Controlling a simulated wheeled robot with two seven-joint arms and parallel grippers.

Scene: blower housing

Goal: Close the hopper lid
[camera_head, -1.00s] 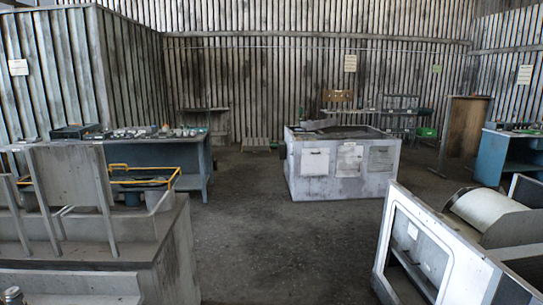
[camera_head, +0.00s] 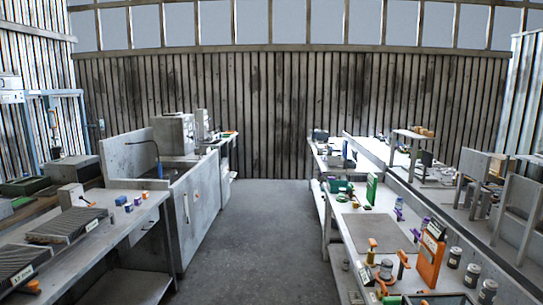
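I cannot make out a hopper or a hopper lid in this view. Neither of my grippers is in the picture, so their state is hidden.
A clear concrete aisle (camera_head: 262,235) runs to a ribbed wall (camera_head: 270,120). On the left stand a bench with dark ribbed trays (camera_head: 68,225) and a grey cabinet with a sink (camera_head: 195,210). On the right, a long bench (camera_head: 385,233) holds tools, jars and an orange box (camera_head: 430,262).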

